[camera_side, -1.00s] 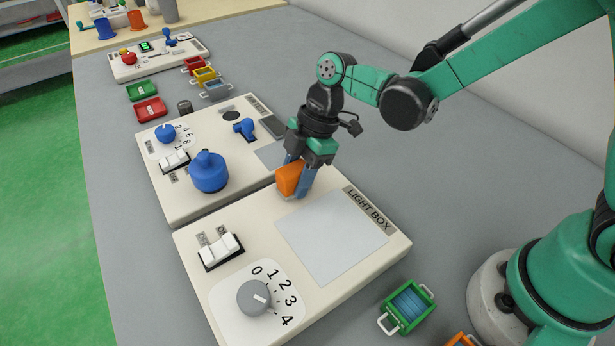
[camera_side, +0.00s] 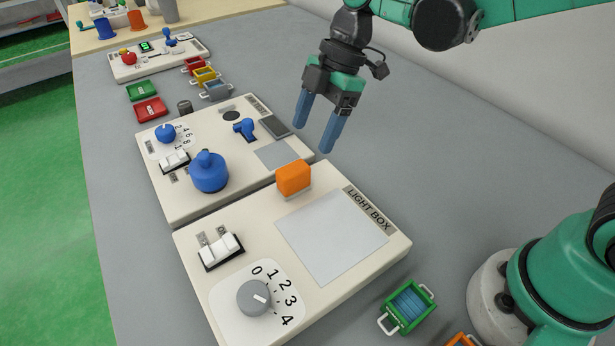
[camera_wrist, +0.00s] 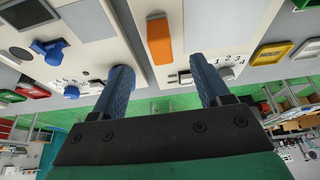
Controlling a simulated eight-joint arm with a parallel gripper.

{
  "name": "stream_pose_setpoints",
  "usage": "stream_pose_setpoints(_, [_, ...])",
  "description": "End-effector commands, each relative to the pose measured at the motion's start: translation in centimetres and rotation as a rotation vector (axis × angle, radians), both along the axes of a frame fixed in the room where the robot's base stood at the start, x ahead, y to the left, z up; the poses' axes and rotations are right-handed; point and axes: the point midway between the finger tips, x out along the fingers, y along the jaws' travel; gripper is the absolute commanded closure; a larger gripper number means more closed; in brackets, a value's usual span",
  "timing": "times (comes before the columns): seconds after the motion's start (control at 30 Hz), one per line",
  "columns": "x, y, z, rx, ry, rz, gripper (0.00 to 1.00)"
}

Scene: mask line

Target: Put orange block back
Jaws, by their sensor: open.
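The orange block (camera_side: 293,178) stands on the back corner of the light box panel (camera_side: 335,285), beside the pale light square. It shows a light-coloured base at its bottom edge. My gripper (camera_side: 313,142) is above and behind the block, raised clear of the panel, with its two blue fingers apart and nothing between them. In the wrist view the block (camera_wrist: 159,41) lies ahead of the open fingers (camera_wrist: 163,80), apart from them.
A second panel (camera_side: 180,205) with a blue bulb-shaped part (camera_side: 209,172) adjoins the light box. A green crate (camera_side: 408,307) stands at the front right. Red (camera_side: 151,110) and green trays lie farther back.

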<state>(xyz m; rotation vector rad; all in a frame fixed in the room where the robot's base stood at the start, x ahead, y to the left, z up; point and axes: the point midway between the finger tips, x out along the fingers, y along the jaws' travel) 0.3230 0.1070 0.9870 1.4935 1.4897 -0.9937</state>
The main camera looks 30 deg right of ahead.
Motion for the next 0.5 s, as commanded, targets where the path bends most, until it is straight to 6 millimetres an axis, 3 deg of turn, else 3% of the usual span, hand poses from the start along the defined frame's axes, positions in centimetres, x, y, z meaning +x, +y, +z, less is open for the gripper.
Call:
stream_pose_setpoints(0.1, [0.0, -0.7, 1.7, 0.000, 0.000, -0.002, 0.31])
stream_pose_setpoints(0.33, [-0.3, -1.6, 3.1, -0.010, -0.001, -0.047, 0.31])
stream_pose_setpoints(0.5, [-2.0, -3.9, 3.5, -0.054, -0.019, -0.416, 0.31])
